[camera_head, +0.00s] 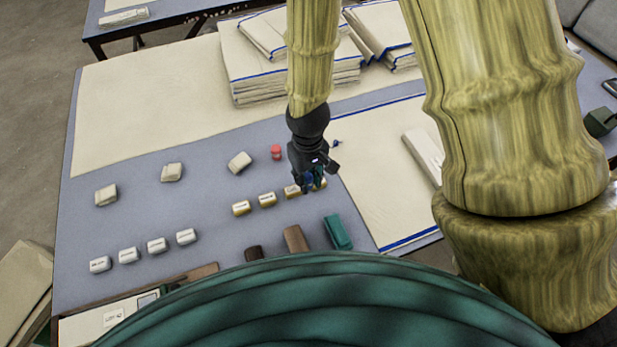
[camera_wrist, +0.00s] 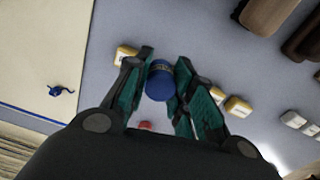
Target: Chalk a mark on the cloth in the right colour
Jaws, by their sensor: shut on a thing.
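My gripper (camera_head: 312,182) is over the grey-blue table mat, near the left edge of a cream cloth (camera_head: 372,170) with blue border lines. In the wrist view its two green fingers are shut on a blue cylinder (camera_wrist: 160,82), which looks like a chalk and has a band of print around it. The cloth also shows in the wrist view (camera_wrist: 35,45), to the left. A small red piece (camera_head: 276,151) stands on the mat to the left of my gripper. How high the blue chalk is above the mat is hard to tell.
A small blue item (camera_head: 336,143) lies at the cloth's edge. White labelled blocks (camera_head: 186,236) and yellow-based blocks (camera_head: 267,199) stand in rows. Brown (camera_head: 295,238) and green (camera_head: 337,232) blocks lie nearer. Folded cloth stacks (camera_head: 250,75) stand behind. A large plain cloth (camera_head: 150,100) covers the back left.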

